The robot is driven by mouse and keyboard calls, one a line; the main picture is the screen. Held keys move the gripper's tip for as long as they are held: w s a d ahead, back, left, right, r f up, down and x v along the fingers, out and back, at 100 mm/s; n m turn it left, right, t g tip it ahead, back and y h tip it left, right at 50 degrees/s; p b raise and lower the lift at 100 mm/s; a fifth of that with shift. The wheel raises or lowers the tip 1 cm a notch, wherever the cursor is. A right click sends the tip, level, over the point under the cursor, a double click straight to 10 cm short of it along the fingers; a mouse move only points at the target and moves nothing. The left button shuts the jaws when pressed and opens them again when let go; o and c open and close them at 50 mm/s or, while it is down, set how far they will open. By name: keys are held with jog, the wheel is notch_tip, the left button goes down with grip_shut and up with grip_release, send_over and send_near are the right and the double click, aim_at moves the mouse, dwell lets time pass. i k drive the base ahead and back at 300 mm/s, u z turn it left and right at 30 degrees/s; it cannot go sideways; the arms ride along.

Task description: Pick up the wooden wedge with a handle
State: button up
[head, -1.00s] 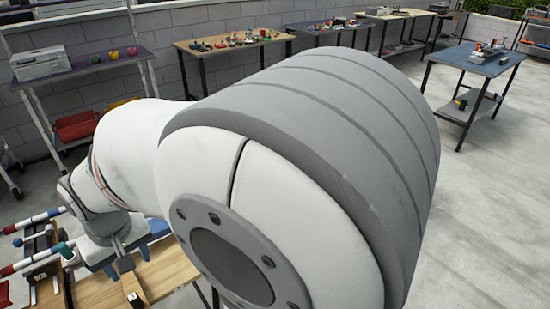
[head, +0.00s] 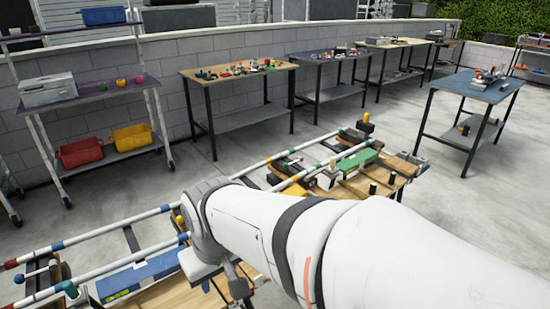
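The long wooden bench or truck bed (head: 170,296) runs from lower left to centre right. Wooden pieces (head: 400,168) with dark upright pegs or knobs lie at its right end. They are small, and I cannot tell which one is the wedge with a handle. My gripper (head: 215,278) hangs at the wrist over the bench's middle, left of these pieces and apart from them. The lower part of the gripper is partly hidden by the arm, and its opening is unclear. My white arm covers part of the bench.
White rails with coloured bands (head: 110,228) run along the bench. A blue box (head: 140,275) lies left of my gripper, and a green block (head: 358,160) lies at the right end. A shelf with red and yellow bins (head: 80,152) and several worktables (head: 235,72) stand behind. Open floor lies right.

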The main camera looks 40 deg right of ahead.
aim_at(362, 191)
jog(key=z, duration=1.85)
